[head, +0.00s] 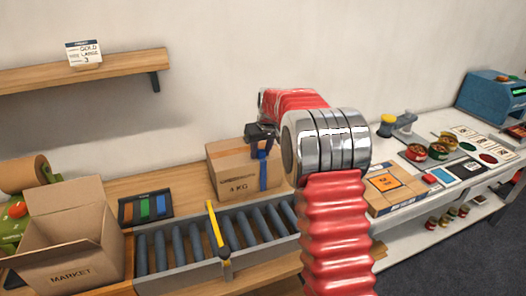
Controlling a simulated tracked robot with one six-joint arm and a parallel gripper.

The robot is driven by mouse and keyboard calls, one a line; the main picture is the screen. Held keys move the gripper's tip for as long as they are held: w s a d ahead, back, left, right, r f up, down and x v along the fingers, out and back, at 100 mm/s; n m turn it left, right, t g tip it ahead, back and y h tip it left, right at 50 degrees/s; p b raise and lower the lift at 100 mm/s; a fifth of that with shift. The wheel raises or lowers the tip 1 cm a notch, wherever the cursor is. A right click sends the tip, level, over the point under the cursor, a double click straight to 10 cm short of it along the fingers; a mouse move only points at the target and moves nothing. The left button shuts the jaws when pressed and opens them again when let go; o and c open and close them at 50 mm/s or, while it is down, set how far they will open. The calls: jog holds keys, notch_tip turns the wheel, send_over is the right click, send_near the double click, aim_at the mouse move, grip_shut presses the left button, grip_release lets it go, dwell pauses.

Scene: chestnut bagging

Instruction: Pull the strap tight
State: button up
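A closed cardboard box (231,173) marked "4 KG" stands on the wooden bench behind the roller conveyor. A blue strap (263,176) runs down the right part of its front face. My gripper (264,147), dark and small in the head view, is at the upper right edge of the box, right by the upper end of the strap. My red and silver arm hides the area to its right. The fingertips are too small to tell whether they grip the strap.
A roller conveyor (150,255) with a yellow bar (214,228) across it lies in front. An open "MARKET" carton (62,264) and a tray of coloured strips (121,212) are at left. A flat orange-labelled carton (408,193) and several tins are at right. A shelf (115,68) hangs above.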

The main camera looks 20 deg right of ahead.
jog(key=shift+o, duration=1.2)
jog(key=shift+d, duration=0.1)
jog(key=v, duration=1.3)
jog(key=shift+s+r, duration=0.2)
jog(key=shift+r, duration=0.1)
notch_tip(320, 180, down, 4)
jog(key=s+m, duration=0.1)
jog(key=s, duration=0.2)
jog(key=s+a, duration=0.5)
jog(key=s, duration=0.7)
jog(key=s+a, duration=0.4)
jog(key=s, duration=0.8)
jog(key=s+a+n+t, duration=0.1)
jog(key=s+a, duration=0.4)
jog(key=s, duration=0.7)
jog(key=shift+s+a+r, duration=0.35)
